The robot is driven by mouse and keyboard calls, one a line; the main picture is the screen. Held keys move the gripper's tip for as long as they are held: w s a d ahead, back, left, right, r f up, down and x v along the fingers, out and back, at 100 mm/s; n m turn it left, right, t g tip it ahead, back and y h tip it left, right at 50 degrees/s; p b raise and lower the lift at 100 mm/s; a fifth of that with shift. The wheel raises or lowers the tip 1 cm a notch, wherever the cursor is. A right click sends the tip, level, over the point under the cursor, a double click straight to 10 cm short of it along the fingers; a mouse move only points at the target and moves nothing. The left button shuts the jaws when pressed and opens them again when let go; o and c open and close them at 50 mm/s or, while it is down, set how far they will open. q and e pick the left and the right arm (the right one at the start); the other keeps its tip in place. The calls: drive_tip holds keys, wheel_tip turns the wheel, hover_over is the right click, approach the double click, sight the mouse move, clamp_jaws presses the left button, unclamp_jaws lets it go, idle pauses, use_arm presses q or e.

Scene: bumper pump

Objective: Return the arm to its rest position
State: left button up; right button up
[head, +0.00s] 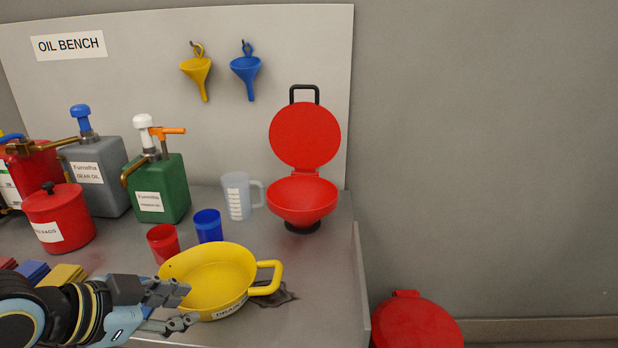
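My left gripper (168,308) is at the lower left of the head view, over the front of the grey bench. Its fingers are spread apart with nothing seen between them. It is just left of the yellow drain pan (219,283), and the fingers overlap the pan's left rim in the picture. I cannot tell whether they touch it. My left arm comes in from the lower left corner. My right gripper does not show.
The bench (318,300) carries a green pump can (160,185), a grey can (100,180), a red pot (60,220), red (163,243) and blue (208,226) cups, a clear jug (238,196) and a red lidded bowl (302,200). A red bin (415,325) stands right of the bench.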

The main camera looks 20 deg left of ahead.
use_arm(q)
drive_tip(key=s+d+r+n+g+y, duration=0.1)
drive_tip(key=s+n+g+y, duration=0.15)
drive_tip(key=s, duration=0.45)
drive_tip(key=s+d+r+n+g+y, duration=0.1)
drive_tip(key=s+d+n+g, duration=0.1)
drive_tip(key=s+n+g, duration=0.3)
drive_tip(key=s+a+f+b, duration=0.2)
drive_tip(key=f, duration=1.4)
drive_tip(key=s+a+f+b, duration=0.1)
drive_tip(key=s+f+b, duration=0.15)
drive_tip(key=f, duration=1.45)
drive_tip(key=s+a+f+b, duration=0.1)
drive_tip(key=s+f+b, duration=0.2)
drive_tip(key=s+f, duration=1.4)
drive_tip(key=shift+s+f+m+g+b, duration=0.2)
drive_tip(key=shift+f+m+g+b, duration=0.15)
drive_tip(key=shift+f+g+b, duration=0.1)
